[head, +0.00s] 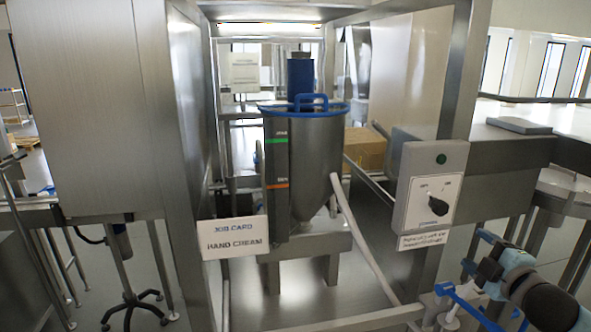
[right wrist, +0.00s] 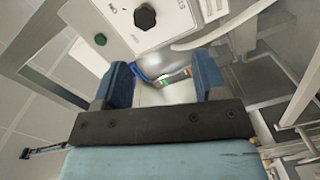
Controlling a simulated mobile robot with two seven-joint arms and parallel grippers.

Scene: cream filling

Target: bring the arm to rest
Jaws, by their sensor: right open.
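My right gripper (head: 460,263) is at the lower right of the head view, with its blue fingers spread and pointing left. In the right wrist view, its two blue fingers (right wrist: 164,78) stand wide apart with nothing gripped between them. The grey control box (head: 440,165) is above and left of it, with a black rotary knob (head: 438,205) and a green button (head: 441,159). The knob also shows in the right wrist view (right wrist: 145,16), beyond the fingers and apart from them. My left gripper is not in view.
A steel hopper (head: 318,165) with a blue rim stands in the frame's middle. A job card (head: 234,238) reading "HAND CREAM" hangs at its front left. A cardboard box (head: 366,149) is behind. Steel posts and a right-hand worktop (head: 480,145) stand close to my right arm.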

